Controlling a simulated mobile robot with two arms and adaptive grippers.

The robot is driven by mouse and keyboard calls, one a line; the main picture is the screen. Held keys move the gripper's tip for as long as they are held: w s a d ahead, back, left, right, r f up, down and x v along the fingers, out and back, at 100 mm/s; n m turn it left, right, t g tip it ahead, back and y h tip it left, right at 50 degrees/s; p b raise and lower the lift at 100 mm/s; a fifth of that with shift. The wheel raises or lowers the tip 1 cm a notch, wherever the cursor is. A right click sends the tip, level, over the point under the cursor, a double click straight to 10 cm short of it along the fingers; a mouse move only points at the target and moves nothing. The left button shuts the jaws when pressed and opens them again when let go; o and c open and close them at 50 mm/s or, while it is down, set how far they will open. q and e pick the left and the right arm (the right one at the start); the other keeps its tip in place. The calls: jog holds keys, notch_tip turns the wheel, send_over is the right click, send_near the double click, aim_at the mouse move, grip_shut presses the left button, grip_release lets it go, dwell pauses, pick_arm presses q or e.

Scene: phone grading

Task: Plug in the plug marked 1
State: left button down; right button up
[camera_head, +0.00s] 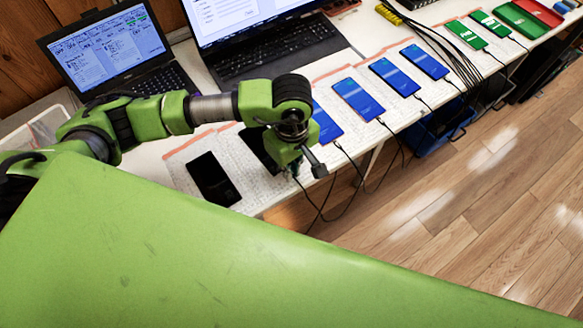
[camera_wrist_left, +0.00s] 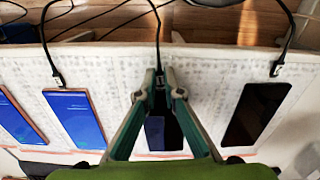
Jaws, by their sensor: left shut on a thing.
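My left gripper (camera_head: 297,168) is over the front edge of the table, at the end of a dark phone (camera_head: 258,148) that it partly hides. In the left wrist view the fingers (camera_wrist_left: 160,84) close on a small plug (camera_wrist_left: 159,72) with a black cable running up from it. The dark phone (camera_wrist_left: 163,132) shows between the fingers; I cannot tell whether the plug touches it. Another black-screened phone (camera_wrist_left: 256,113) lies to the right, with a cable plug (camera_wrist_left: 276,69) close to its end. No number on any plug is readable. My right gripper is not in view.
Blue-screened phones (camera_head: 357,99) with cables lie in a row to the right, then green-screened ones (camera_head: 465,34). Laptops (camera_head: 108,45) stand behind. Black cables (camera_head: 355,178) hang over the table's front edge. The wooden floor (camera_head: 470,200) in front is mostly clear.

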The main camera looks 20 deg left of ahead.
aim_at(294, 177)
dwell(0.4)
pick_arm(q)
jog(key=c, duration=2.1)
grip_release()
jog(key=shift+r, duration=0.1)
jog(key=shift+s+d+r+p, duration=0.15)
jog(key=shift+r+p, duration=0.45)
jog(key=shift+r, duration=0.65)
jog(key=shift+s+d+r+p, duration=0.1)
jog(key=shift+d+r+p, duration=0.15)
jog(key=shift+r+p, duration=0.65)
jog(key=shift+r+b, duration=0.3)
